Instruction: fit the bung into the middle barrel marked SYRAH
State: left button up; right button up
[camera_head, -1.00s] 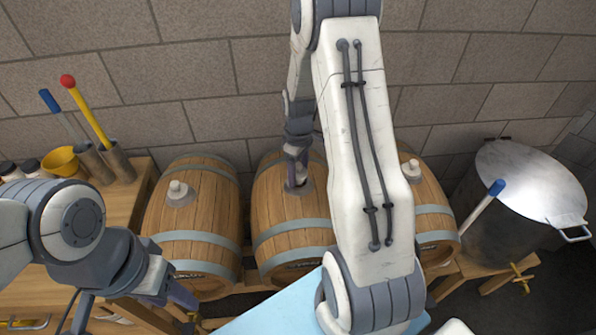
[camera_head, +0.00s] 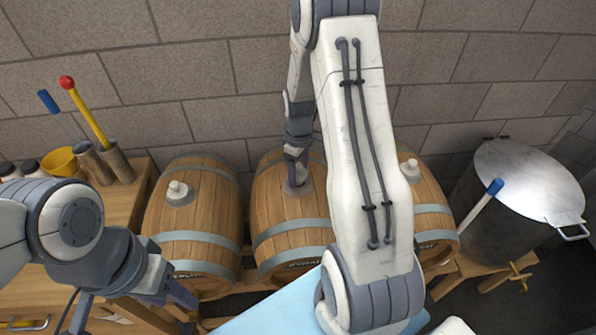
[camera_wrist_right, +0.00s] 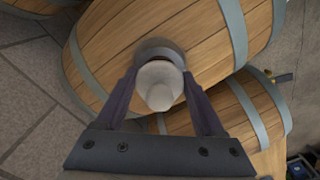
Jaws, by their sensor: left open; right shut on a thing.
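The middle barrel (camera_head: 275,212) lies on its side, bung side up, with a grey ring round its hole (camera_head: 299,187). The writing on its front is too small to read. My right gripper (camera_head: 297,178) points down at this ring. In the right wrist view the gripper (camera_wrist_right: 160,92) is shut on the pale bung (camera_wrist_right: 159,84). The bung lines up with the ring (camera_wrist_right: 160,50); I cannot tell how deep it sits. My left gripper (camera_head: 185,305) is low at the left, away from the barrels, and open.
The left barrel (camera_head: 195,215) and right barrel (camera_head: 425,190) each carry a pale bung. A metal vat (camera_head: 500,225) stands at the right. A light blue surface (camera_head: 275,312) lies in front.

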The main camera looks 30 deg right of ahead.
jog(key=shift+f+b, duration=0.4)
jog(key=shift+f, duration=0.25)
dwell(0.8)
jog(key=shift+s+f, duration=0.1)
jog(key=shift+f, duration=0.15)
